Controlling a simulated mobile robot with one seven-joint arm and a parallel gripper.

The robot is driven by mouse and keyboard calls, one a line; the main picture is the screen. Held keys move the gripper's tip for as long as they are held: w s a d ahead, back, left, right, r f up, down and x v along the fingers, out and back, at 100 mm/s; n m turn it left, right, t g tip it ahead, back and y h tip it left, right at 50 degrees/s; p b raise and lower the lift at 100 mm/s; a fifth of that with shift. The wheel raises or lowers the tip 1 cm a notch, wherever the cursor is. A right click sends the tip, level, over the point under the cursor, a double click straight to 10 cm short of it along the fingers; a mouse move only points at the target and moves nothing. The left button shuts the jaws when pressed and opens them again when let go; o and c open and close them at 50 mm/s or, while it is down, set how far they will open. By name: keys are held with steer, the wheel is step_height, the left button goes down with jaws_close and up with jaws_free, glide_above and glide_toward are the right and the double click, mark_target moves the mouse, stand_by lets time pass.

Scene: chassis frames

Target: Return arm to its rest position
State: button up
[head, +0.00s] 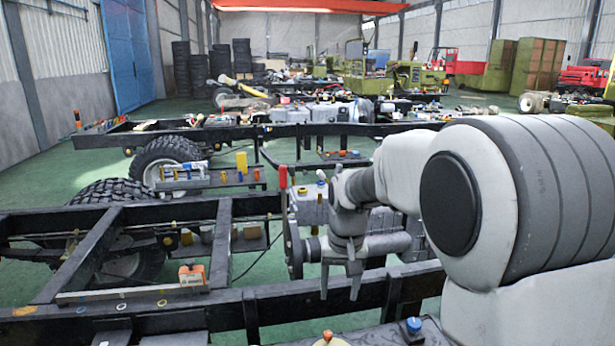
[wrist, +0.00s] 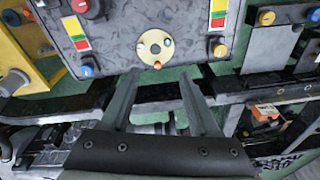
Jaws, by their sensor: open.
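My arm (head: 390,185) reaches in from the right side of the head view, bent over a black chassis frame (head: 290,300). My gripper (head: 340,290) points downward in front of a grey box on the frame. Its two fingers are apart, with nothing between them. In the wrist view the gripper (wrist: 159,75) shows the same spread, empty fingers. Beyond the tips lies a grey plate (wrist: 190,25) with a round yellow disc (wrist: 155,48) and coloured labels. I cannot tell whether the fingertips touch anything.
An orange and white box (head: 192,274) sits on a cross plate left of my gripper. A blue-capped item (head: 413,325) is at the front. Large tyres (head: 165,155) and more frames lie behind. Green floor (head: 30,185) shows at left.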

steer(key=s+d+r+t, duration=0.2)
steer(key=s+d+r, duration=0.2)
steer(key=s+r, duration=0.55)
steer(key=s+d+t, duration=0.2)
steer(key=s+d, duration=0.1)
steer(key=s, duration=1.2)
step_height(320, 180, up, 12)
steer(key=p, duration=1.2)
steer(key=shift+s+d+f, duration=0.15)
steer(key=shift+d+f, duration=0.05)
steer(key=shift+d, duration=0.05)
steer(key=shift+a, duration=0.1)
